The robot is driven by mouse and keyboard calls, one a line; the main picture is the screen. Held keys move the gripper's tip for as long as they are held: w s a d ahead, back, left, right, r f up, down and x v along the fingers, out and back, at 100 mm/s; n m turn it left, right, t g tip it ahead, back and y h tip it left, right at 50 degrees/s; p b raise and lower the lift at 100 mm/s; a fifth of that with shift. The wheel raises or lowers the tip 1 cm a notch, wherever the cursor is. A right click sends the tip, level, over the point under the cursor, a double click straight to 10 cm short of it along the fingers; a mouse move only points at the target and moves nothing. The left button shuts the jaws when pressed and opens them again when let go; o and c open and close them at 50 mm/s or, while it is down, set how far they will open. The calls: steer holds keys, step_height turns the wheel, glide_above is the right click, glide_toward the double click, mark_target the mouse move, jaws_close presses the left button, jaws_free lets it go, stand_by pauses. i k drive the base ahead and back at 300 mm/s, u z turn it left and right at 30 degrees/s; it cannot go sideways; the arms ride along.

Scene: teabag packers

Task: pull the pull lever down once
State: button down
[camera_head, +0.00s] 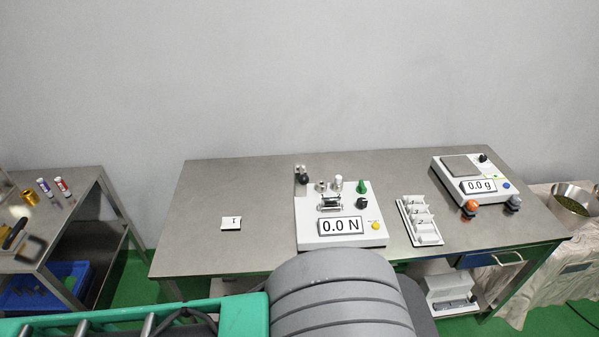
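A white tester (312,229) with a "0.0 N" display (341,226) stands near the middle of the steel table. On its top are a dark-knobbed post (302,174) at the back left, a small clamp-like fixture (330,203), a silver knob (338,183), a green cone (362,186), a black knob (361,202) and a yellow button (375,226). The dark-knobbed post looks most like the pull lever, standing about upright, but it is too small to be sure. My gripper is not in view.
The steel table (215,180) also bears a small white card (231,223), a white rack (420,221) and a "0.0 g" scale (470,181). Orange (469,208) and grey (513,203) knobs sit by the scale. A side table (85,182) stands left. The table's left part is mostly clear.

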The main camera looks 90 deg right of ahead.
mark_target(303, 178)
steer(key=k, duration=1.1)
steer(key=z, duration=0.25)
